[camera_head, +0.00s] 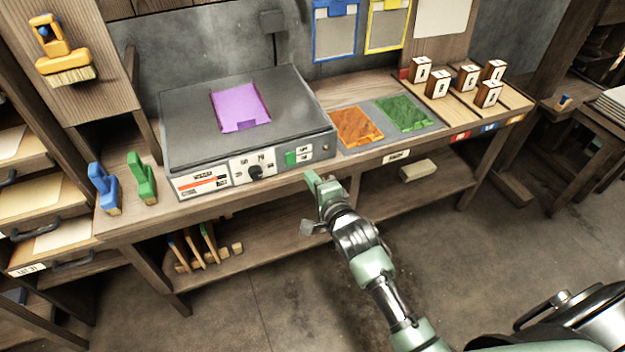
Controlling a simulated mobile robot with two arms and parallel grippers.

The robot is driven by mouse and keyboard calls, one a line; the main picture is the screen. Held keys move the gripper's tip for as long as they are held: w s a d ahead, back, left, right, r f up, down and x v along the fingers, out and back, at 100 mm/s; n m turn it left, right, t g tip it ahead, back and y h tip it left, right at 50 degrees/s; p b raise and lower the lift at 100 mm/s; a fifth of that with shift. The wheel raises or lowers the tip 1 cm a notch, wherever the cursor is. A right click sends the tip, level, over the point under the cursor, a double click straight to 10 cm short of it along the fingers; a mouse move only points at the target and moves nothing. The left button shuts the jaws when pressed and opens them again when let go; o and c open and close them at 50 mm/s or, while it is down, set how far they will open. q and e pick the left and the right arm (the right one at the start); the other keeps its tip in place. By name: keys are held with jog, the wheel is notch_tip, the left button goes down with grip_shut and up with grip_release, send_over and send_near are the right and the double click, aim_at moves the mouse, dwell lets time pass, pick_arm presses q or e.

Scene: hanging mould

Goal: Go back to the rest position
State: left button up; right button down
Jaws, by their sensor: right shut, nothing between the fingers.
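My right gripper (311,178) is shut and empty. It is in front of the workbench's front edge, just below the front right part of the grey heating machine (190,118), and its arm reaches in from the lower right. A purple mould (240,106) lies flat on top of the machine. A blue-framed mould (335,30) and a yellow-framed mould (387,26) hang on the back wall. My left gripper is not in view.
Orange (356,126) and green (405,113) sheets lie on a grey mat on the workbench. Several numbered blocks (438,84) stand on the right. Blue (104,188) and green (142,178) handled tools stand at the left. The floor (480,235) in front is clear.

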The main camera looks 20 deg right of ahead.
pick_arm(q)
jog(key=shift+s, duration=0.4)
pick_arm(e)
jog(key=shift+s, duration=0.1)
jog(key=s+f+n+g, duration=0.25)
jog(key=s+f, duration=0.25)
jog(key=f, duration=0.5)
jog(key=s+f+n+g, duration=0.2)
jog(key=s+f+n, duration=0.25)
jog(key=f, duration=0.55)
jog(key=s+f+n+g, duration=0.2)
jog(key=s+f, duration=0.4)
jog(key=f, duration=0.4)
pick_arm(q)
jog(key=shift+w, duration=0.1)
pick_arm(e)
jog(key=s+d+f+n+g, duration=0.1)
jog(key=s+f, duration=0.5)
jog(key=s, duration=0.6)
jog(key=s+d+f+n+g, duration=0.1)
jog(key=s+f+n+g, duration=0.3)
jog(key=s, duration=0.8)
jog(key=s+d+f+n+g, duration=0.1)
jog(key=s+f+n+g, duration=0.1)
jog(key=s+f+n, duration=0.4)
jog(key=s+f, duration=0.3)
jog(key=s, duration=0.3)
jog(key=shift+d+f+g+h, duration=0.15)
jog(key=shift+d+g+h, duration=0.1)
jog(key=shift+g+h, duration=0.1)
